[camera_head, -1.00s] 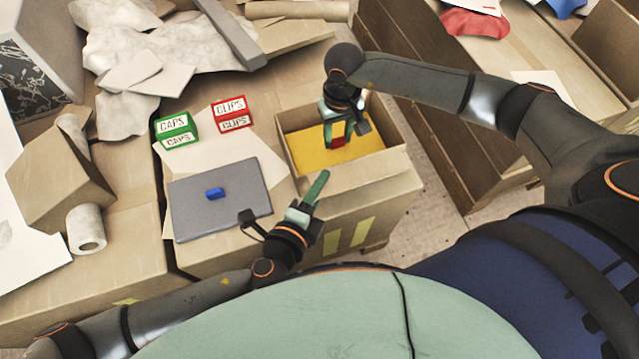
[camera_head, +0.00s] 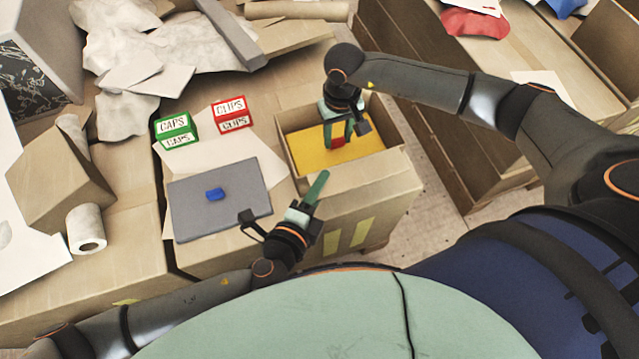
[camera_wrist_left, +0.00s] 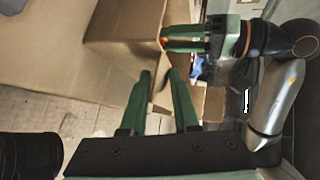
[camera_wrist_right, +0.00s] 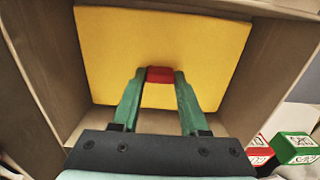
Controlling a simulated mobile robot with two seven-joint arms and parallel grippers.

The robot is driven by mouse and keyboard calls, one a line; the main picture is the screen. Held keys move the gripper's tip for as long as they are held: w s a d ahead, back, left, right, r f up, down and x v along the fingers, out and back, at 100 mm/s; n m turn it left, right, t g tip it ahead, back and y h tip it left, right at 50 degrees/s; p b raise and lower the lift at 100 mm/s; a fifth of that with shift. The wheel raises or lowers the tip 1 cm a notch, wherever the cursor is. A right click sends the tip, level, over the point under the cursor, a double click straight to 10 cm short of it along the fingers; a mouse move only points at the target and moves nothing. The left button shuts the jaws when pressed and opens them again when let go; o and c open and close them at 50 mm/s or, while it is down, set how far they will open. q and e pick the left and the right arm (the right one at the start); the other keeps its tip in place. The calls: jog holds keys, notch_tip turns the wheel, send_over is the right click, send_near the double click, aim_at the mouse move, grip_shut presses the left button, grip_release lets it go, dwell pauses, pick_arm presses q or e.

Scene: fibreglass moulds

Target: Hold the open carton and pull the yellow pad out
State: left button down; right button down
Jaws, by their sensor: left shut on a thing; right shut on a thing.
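The open carton (camera_head: 397,166) stands at the front right of the table, its top open. The yellow pad (camera_head: 312,158) lies flat inside it, with a red tab (camera_head: 337,142) on top. My right gripper (camera_head: 338,140) reaches down into the carton and is shut on the red tab; the right wrist view shows the tab (camera_wrist_right: 160,75) between both fingertips, over the yellow pad (camera_wrist_right: 205,40). My left gripper (camera_head: 322,180) is shut on the carton's near wall; the left wrist view shows its two fingers (camera_wrist_left: 162,82) at the cardboard (camera_wrist_left: 125,35). The part gripped is largely hidden.
Left of the carton, a grey plate (camera_head: 190,215) bears a blue piece (camera_head: 214,194). A green CAPS box (camera_head: 176,129) and a red CLIPS box (camera_head: 232,113) stand behind it. Crumpled sheets (camera_head: 150,50) and a long grey bar (camera_head: 230,33) lie farther back.

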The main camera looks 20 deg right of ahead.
pick_arm(q)
jog(key=shift+s+a+f, duration=0.1)
jog(key=shift+a+f, duration=0.05)
jog(key=shift+f, duration=0.15)
pick_arm(e)
jog(key=shift+r, duration=0.1)
pick_arm(q)
jog(key=shift+f, duration=0.1)
pick_arm(e)
notch_tip(320, 180, up, 13)
jog(key=shift+r, duration=0.15)
dwell(1.7)
dwell(0.5)
pick_arm(q)
jog(key=c, duration=0.9)
grip_release()
jog(key=shift+r, duration=0.3)
